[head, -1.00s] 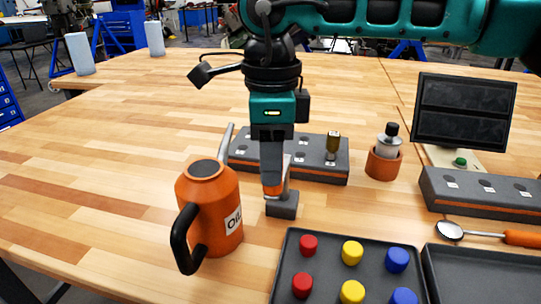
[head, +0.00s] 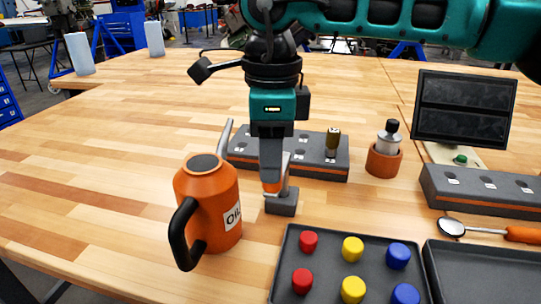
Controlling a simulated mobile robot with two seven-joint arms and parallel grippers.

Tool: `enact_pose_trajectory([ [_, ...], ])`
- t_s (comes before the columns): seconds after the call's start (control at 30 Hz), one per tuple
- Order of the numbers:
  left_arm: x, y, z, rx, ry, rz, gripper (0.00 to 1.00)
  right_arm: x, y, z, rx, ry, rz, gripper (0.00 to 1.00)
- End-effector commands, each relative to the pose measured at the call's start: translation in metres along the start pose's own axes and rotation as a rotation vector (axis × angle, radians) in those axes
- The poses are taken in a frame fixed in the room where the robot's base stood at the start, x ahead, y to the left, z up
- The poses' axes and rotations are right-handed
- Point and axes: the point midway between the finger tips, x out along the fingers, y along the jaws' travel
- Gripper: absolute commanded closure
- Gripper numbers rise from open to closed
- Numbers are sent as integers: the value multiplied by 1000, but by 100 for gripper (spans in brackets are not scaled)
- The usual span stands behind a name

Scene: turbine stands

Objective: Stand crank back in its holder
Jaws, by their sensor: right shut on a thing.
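The crank (head: 285,178) is a slim silver-grey part with an orange section, seen mostly behind my fingers. My right gripper (head: 271,178) points straight down and is shut on it. The holder (head: 281,205) is a small dark grey block on the table directly below. The lower end of the crank is at the top of the block; I cannot tell whether it is seated in it or just above it. My fingers hide much of the crank. My left gripper is out of view.
An orange oil can (head: 213,200) stands close on the left. A grey rack (head: 315,168) is just behind. A tray (head: 330,238) with coloured pegs lies in front. An orange cup (head: 384,162) and a dark screen (head: 463,110) are right.

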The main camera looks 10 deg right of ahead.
Motion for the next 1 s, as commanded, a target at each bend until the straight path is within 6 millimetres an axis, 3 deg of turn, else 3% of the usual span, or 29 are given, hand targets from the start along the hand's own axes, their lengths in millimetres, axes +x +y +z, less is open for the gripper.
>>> enact_pose_trajectory([
  [0.03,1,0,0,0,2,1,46,10,3,-1,-5,12,14,100],
  [0.23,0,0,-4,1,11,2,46,11,4,0,-8,14,15,100],
  [0.27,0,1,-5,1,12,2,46,11,4,0,-9,14,15,68],
  [0.57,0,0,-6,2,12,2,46,8,3,0,-6,11,11,40],
  [0.73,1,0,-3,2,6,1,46,7,2,0,-5,10,10,39],
  [0.83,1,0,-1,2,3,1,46,7,2,-1,-4,11,11,31],
  [1.0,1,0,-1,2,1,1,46,6,2,-1,-4,10,10,31],
])
